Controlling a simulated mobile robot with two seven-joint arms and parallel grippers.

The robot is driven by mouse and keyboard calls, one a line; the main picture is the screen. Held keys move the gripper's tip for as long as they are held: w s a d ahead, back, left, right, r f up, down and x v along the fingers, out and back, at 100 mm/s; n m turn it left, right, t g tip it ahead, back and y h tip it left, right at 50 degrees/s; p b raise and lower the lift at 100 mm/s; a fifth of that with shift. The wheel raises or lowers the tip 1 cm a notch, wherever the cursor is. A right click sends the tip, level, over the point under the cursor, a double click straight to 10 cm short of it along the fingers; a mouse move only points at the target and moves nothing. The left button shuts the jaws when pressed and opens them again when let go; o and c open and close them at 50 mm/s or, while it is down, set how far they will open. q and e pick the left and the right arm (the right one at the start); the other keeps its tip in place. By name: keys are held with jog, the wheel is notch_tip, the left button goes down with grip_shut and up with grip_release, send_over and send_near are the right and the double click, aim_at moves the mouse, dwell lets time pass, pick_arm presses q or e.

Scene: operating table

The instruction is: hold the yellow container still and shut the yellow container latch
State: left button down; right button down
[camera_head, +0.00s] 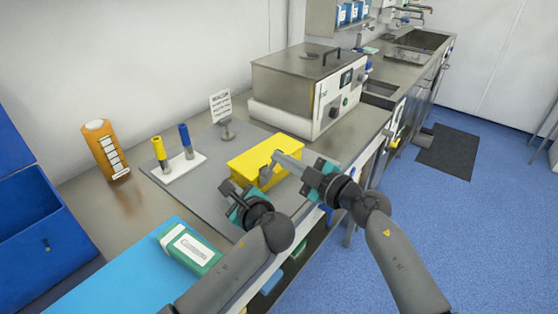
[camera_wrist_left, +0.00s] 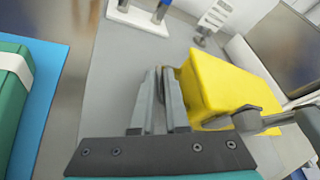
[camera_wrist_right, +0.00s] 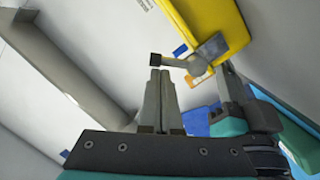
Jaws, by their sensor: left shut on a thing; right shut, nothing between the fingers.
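The yellow container (camera_head: 262,158) sits on the grey mat on the steel table. Its grey latch (camera_wrist_right: 185,62) sticks out from the near side with a dark end block; it also shows in the left wrist view (camera_wrist_left: 246,119). My right gripper (camera_wrist_right: 160,74) is shut and empty, its fingertips right at the end block; I cannot tell if they touch. My left gripper (camera_wrist_left: 160,72) is close beside the container's left end, fingers nearly together. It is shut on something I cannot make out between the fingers.
A green-and-white box (camera_head: 190,247) lies on a blue mat (camera_head: 125,275) at the near left. A white stand (camera_head: 176,167) with yellow and blue tubes, a sign and an orange bottle (camera_head: 104,150) stand behind. A steel bath (camera_head: 300,80) stands at the back right.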

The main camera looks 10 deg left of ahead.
pick_arm(q)
jog(key=shift+f, duration=0.1)
pick_arm(e)
jog(key=shift+w+d+f+m, duration=0.2)
jog(key=shift+w+f+m, duration=0.15)
jog(key=shift+m, duration=0.65)
jog(key=shift+w+d+f+m, duration=0.2)
jog(key=shift+f+m, duration=0.1)
jog(key=shift+m, duration=0.7)
jog(key=shift+w+d+f+m, duration=0.2)
jog(key=shift+w+f+m, duration=0.15)
jog(key=shift+m, duration=0.65)
jog(key=shift+s, duration=0.1)
jog(key=v, duration=1)
jog(key=shift+r, duration=0.15)
pick_arm(q)
jog(key=c, duration=0.8)
grip_release()
jog(key=shift+c, duration=0.2)
